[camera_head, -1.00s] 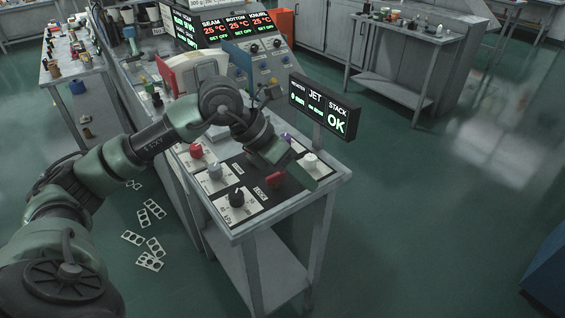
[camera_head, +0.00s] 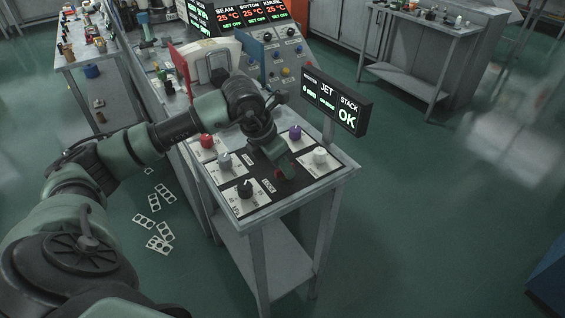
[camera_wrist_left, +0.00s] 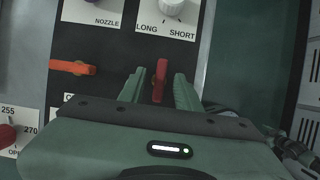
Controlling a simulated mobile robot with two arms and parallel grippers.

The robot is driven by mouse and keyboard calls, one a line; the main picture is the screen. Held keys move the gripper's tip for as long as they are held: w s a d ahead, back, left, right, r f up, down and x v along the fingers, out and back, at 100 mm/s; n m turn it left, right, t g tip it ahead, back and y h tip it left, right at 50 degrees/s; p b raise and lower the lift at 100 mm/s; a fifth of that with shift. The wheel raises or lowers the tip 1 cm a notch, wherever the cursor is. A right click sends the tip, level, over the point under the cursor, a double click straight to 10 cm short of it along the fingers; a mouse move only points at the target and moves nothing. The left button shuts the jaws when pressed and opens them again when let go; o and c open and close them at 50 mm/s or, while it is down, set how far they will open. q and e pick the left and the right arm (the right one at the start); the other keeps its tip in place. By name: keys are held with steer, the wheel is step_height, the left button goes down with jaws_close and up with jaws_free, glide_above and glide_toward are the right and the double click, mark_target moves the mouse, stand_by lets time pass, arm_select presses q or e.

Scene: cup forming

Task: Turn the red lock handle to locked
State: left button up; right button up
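The red lock handle (camera_wrist_left: 159,82) stands on the dark panel, upright in the left wrist view, between the two fingers of my left gripper (camera_wrist_left: 161,85). A gap shows on each side of it, so the gripper is open around or just above the handle; the depth is hard to tell. In the head view the left gripper (camera_head: 285,168) points down at the panel, and a bit of the red handle (camera_head: 279,174) shows beside it. An orange handle (camera_wrist_left: 72,68) lies sideways to the left in the wrist view. My right gripper is out of view.
A white knob (camera_head: 320,157), a purple knob (camera_head: 295,132), a red knob (camera_head: 207,141), a grey knob (camera_head: 224,160) and a black knob (camera_head: 244,188) surround the handle. A display reading OK (camera_head: 338,102) stands behind, close to my arm.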

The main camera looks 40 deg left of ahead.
arm_select(q)
steer(key=shift+c, duration=0.3)
jaws_close()
